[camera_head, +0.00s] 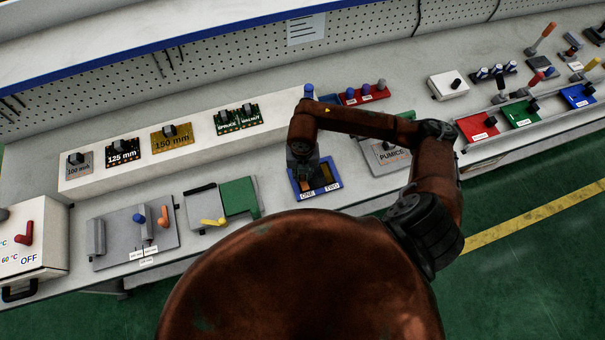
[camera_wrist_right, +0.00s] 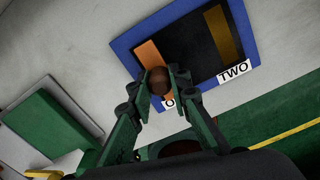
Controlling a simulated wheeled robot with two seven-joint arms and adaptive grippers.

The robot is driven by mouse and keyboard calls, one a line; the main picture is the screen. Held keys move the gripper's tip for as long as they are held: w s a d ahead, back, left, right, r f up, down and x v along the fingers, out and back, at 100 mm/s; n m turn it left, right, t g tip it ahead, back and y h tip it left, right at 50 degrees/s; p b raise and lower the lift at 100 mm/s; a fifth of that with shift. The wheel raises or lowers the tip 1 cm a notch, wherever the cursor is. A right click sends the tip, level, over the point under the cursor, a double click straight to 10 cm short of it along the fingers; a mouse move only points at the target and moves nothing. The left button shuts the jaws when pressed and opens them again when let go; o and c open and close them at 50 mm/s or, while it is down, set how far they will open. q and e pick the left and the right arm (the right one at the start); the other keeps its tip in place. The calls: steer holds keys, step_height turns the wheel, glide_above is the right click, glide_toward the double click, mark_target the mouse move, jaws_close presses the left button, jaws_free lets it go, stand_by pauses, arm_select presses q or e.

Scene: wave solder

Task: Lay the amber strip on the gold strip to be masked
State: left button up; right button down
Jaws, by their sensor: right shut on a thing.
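A blue-rimmed tray (camera_head: 294,190) with a dark inside, labelled ONE and TWO, lies on the bench. In the right wrist view the tray (camera_wrist_right: 122,46) holds an orange strip (camera_wrist_right: 149,55) on the ONE side and a darker brown-gold strip (camera_wrist_right: 223,35) on the TWO side. My right gripper (camera_wrist_right: 159,88) is shut on a brown round knob (camera_wrist_right: 158,77) over the near end of the orange strip. I cannot tell whether knob and strip are joined. In the head view my right gripper (camera_head: 304,180) points down into the tray's left side. My left gripper is not in view.
A grey plate labelled PUMICE (camera_head: 390,156) stands right of the tray. A grey fixture with a green block (camera_head: 239,197) stands left. A white ledge (camera_head: 215,146) behind carries several knobbed plates and green boards. Red (camera_head: 478,126), green and blue trays stand farther right.

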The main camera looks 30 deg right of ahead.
steer(key=shift+f, duration=0.2)
steer(key=c, duration=1.7)
jaws_free()
step_height(320, 180, up, 12)
